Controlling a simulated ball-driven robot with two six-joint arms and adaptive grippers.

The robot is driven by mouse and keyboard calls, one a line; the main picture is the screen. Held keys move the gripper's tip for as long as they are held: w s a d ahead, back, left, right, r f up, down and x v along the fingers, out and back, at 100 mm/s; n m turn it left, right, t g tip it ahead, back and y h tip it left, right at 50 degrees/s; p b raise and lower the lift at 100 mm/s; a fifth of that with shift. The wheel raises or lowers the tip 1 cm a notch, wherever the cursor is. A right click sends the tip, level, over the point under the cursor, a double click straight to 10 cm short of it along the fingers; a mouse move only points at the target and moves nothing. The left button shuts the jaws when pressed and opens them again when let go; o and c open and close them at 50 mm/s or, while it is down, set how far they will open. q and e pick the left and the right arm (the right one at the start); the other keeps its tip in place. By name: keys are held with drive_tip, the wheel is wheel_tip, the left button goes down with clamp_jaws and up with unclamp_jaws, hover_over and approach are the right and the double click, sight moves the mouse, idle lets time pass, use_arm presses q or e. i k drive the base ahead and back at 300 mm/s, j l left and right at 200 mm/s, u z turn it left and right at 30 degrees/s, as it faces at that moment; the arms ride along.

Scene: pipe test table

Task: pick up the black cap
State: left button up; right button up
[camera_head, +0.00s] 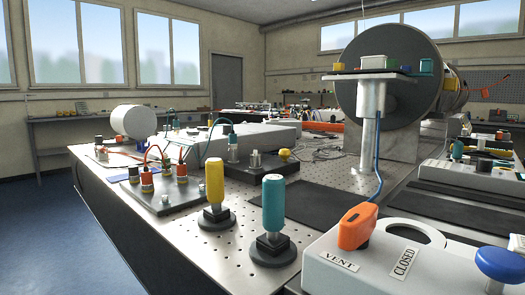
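Neither of my grippers is in the head view. Several small capped fittings stand at the left of the perforated table (200,252). One small fitting with a dark top (134,172) stands beside red-capped fittings (147,180) on a grey plate. It looks black, but it is small and I cannot be sure that it is the black cap. Another small dark-topped piece (99,141) is farther back at the left table edge. Nothing visible touches either of them.
A yellow handle (214,182) and a teal handle (273,204) stand upright on black bases at the front. A white valve box (390,270) with an orange lever (357,226) and blue knob (500,265) fills the right front. A large grey cylinder (395,60) stands behind.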

sight(133, 176)
drive_tip(key=i+j+z, duration=0.1)
drive_tip(key=j, duration=0.35)
drive_tip(key=i+j+z, duration=0.15)
drive_tip(key=j, duration=0.3)
drive_tip(key=i+j+z, duration=0.1)
drive_tip(key=i+j, duration=0.15)
drive_tip(key=j, duration=0.2)
drive_tip(key=i+j+z, duration=0.1)
drive_tip(key=j, duration=0.35)
drive_tip(key=i+j+z, duration=0.15)
drive_tip(key=j, duration=0.35)
drive_tip(key=j+z, duration=0.1)
drive_tip(key=j, duration=0.4)
